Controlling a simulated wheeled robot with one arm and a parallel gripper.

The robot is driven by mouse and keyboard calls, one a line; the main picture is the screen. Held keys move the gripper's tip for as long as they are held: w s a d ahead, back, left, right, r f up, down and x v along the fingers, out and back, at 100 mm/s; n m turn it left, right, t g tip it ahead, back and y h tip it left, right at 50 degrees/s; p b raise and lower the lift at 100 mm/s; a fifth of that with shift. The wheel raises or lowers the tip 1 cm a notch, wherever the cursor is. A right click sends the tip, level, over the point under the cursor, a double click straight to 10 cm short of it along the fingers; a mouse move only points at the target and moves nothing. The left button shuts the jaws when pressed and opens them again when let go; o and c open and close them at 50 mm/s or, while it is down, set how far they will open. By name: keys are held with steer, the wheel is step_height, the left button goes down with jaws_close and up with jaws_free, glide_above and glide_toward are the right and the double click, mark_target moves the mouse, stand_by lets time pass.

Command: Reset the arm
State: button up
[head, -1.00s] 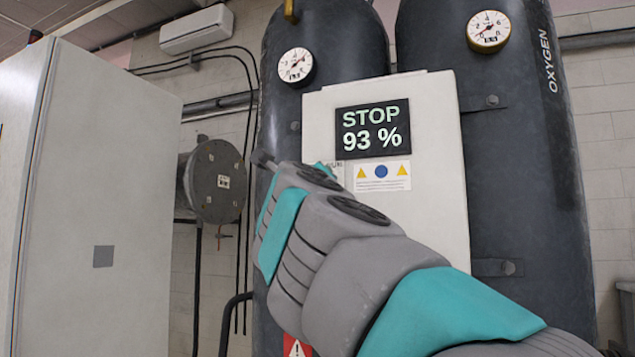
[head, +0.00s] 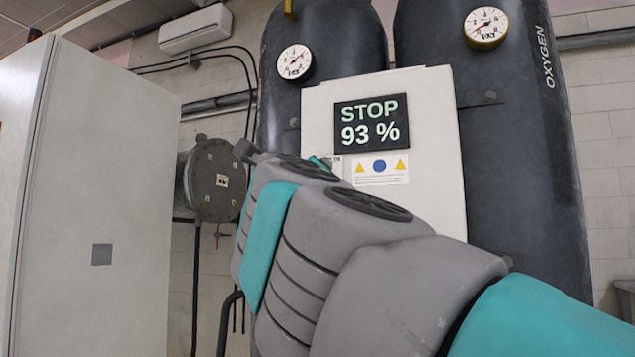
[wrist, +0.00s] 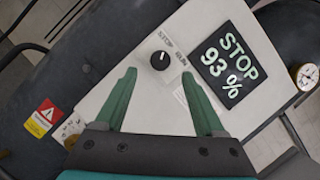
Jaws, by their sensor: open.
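My gripper (wrist: 158,74) is open and empty in the wrist view, its two green fingers apart. A black rotary knob (wrist: 160,61) on the white control panel (wrist: 152,98) shows between and just beyond the fingertips. The lettering beside it reads STOP and RUN. I cannot tell the distance from fingertips to panel. The display (wrist: 230,66) reads STOP 93 %. In the head view the white panel (head: 440,180) and its display (head: 372,124) show behind my arm, which hides the knob. The arm's end points up and left; the fingers are not clear there.
Two dark tanks (head: 515,150) with round gauges (head: 294,62) stand behind the panel. A pale cabinet (head: 100,200) fills the left side. A round flanged vessel (head: 215,180) sits on the wall between cabinet and tanks, behind the arm's end.

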steer(key=shift+v, duration=0.85)
